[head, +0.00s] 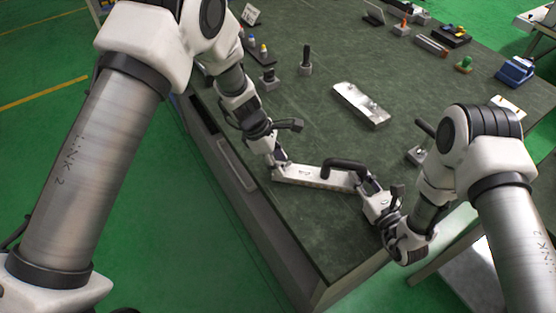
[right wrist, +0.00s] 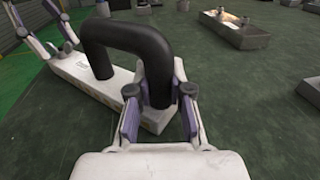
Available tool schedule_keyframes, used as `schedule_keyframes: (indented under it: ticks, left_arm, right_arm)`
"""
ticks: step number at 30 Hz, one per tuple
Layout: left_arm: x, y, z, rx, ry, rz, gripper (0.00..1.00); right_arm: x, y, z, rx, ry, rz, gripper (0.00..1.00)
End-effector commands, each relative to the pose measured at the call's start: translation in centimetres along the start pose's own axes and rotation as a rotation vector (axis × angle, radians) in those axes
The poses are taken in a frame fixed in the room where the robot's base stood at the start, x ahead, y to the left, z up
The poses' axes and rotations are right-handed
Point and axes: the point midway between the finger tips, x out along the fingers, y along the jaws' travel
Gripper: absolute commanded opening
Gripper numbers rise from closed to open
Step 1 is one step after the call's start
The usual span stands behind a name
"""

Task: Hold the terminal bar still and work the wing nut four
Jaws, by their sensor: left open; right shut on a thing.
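A long pale bar (head: 300,176) with a black U-shaped handle (head: 345,164) lies near the table's front left edge. My left gripper (head: 274,168) is open at the bar's left end; in the right wrist view (right wrist: 56,45) its fingers are close to that end, and contact is unclear. My right gripper (right wrist: 160,106) is shut on the near leg of the black handle, just above the bar's right end. A silver block (head: 358,105) with small upright parts lies further back; it also shows in the right wrist view (right wrist: 234,31). I cannot make out a wing nut.
A black-handled stand (head: 305,68) and small bottles (head: 264,50) stand at the back left. A blue box (head: 515,70) and a green-topped item (head: 464,63) are at the back right. The green table top between the bar and the silver block is clear.

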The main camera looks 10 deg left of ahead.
Motion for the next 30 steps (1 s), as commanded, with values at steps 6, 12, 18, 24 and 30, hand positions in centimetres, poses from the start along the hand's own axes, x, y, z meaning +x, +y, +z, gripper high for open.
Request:
schedule_keyframes:
  ticks: [6, 12, 18, 24, 30]
  left_arm:
    - [-0.03, 0.00, 0.00, 0.000, 0.000, 0.000, 0.19]
    - [-0.04, -0.02, -0.01, 0.000, 0.000, -0.001, 0.00]
    - [-0.01, 0.17, 0.03, 0.101, -0.002, -0.042, 0.00]
    - [0.05, 0.52, 0.11, 0.374, -0.001, -0.157, 0.00]
    - [0.04, 0.48, 0.08, 0.440, 0.000, -0.186, 0.00]
  right_arm:
    - [-0.02, 0.00, -0.04, 0.000, 0.001, 0.000, 0.00]
    - [-0.02, -0.01, -0.03, 0.000, 0.001, 0.000, 0.00]
    - [-0.02, -0.02, -0.03, 0.000, 0.001, -0.001, 0.00]
    - [-0.01, -0.02, -0.01, 0.000, 0.000, -0.001, 0.00]
    - [-0.01, -0.03, -0.01, 0.000, 0.000, -0.001, 0.00]
